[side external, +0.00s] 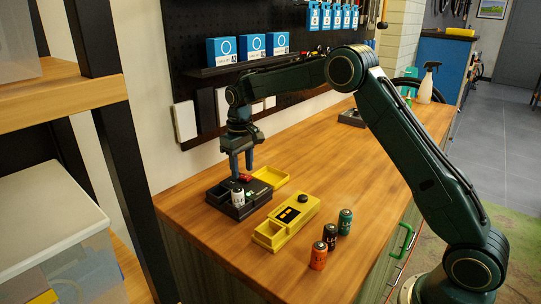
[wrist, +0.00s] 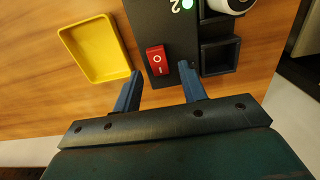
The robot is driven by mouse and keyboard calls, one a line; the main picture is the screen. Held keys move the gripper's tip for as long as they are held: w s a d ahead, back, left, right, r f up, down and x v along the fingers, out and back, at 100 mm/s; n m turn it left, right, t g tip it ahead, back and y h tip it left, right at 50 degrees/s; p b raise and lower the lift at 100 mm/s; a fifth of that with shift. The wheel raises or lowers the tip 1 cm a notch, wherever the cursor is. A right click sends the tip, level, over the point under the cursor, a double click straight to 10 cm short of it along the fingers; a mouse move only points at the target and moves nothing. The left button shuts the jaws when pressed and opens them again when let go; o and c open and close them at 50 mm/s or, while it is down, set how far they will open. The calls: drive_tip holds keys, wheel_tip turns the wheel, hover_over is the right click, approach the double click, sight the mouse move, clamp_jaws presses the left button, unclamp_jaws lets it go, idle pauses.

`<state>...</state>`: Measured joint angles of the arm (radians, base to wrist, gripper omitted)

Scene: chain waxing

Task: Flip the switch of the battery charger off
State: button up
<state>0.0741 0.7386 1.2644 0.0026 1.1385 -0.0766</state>
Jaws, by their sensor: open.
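The black battery charger (side external: 226,205) sits on the wooden bench, with a white battery (side external: 238,197) standing in it. Its red rocker switch (wrist: 157,60), marked O and I, is near the charger's edge in the wrist view. I cannot tell which end is pressed. A green light (wrist: 187,5) is lit beside a printed 2. My gripper (side external: 242,171) is open and empty, pointing down over the switch end of the charger. In the wrist view its blue fingertips (wrist: 161,76) lie on either side of the switch; contact cannot be made out.
A yellow tray (wrist: 95,48) lies next to the charger. A yellow device (side external: 286,222) with a black knob and orange, black and green batteries (side external: 318,256) (side external: 330,236) (side external: 345,222) stand nearer the front edge. A pegboard wall (side external: 205,72) rises behind.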

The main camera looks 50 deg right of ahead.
drive_tip(key=shift+f, duration=0.65)
clamp_jaws()
drive_tip(key=shift+s+t, duration=0.1)
drive_tip(key=shift+t, duration=0.3)
drive_tip(key=shift+s+r+t, duration=0.1)
drive_tip(key=shift+s+t, duration=0.1)
drive_tip(key=shift+t, duration=0.6)
drive_tip(key=shift+s+t, duration=0.15)
drive_tip(key=shift+t, duration=0.65)
